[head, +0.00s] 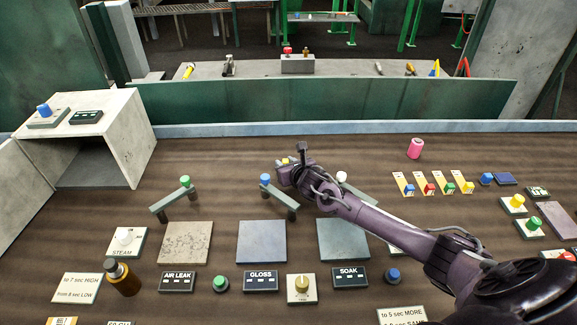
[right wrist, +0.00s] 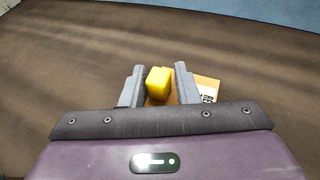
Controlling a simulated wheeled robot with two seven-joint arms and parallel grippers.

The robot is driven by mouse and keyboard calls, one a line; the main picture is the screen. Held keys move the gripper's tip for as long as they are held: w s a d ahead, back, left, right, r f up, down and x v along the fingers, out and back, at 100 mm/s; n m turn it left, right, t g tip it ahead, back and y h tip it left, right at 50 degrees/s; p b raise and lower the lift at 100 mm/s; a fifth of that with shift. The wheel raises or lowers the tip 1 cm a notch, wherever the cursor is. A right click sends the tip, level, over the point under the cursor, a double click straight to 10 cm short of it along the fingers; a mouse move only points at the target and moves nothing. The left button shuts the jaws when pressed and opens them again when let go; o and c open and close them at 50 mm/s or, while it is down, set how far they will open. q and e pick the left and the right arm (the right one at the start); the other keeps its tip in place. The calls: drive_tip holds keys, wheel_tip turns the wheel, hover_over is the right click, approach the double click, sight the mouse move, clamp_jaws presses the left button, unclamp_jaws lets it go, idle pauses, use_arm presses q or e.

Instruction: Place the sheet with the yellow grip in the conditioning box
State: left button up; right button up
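A yellow grip (right wrist: 158,82) stands between the two fingers of my right gripper (right wrist: 160,86) in the right wrist view. Part of its orange sheet (right wrist: 208,84), with a small printed label, shows beyond and beside the fingers. In the head view my right gripper (head: 285,163) is above the back middle of the table, with a bit of yellow at its tips. It appears shut on the grip, though a narrow gap shows at the right finger. The grey open-fronted box (head: 118,128), probably the conditioning box, stands at the left. My left gripper is not in view.
Several sheets with coloured grips lie in a row at the right, one with a yellow grip (head: 468,188). A blue-knobbed bar (head: 279,199) and a green-knobbed bar (head: 171,203) stand near the gripper. A brown bottle (head: 124,279) stands front left.

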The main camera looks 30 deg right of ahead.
clamp_jaws()
drive_tip(key=shift+r, duration=0.1)
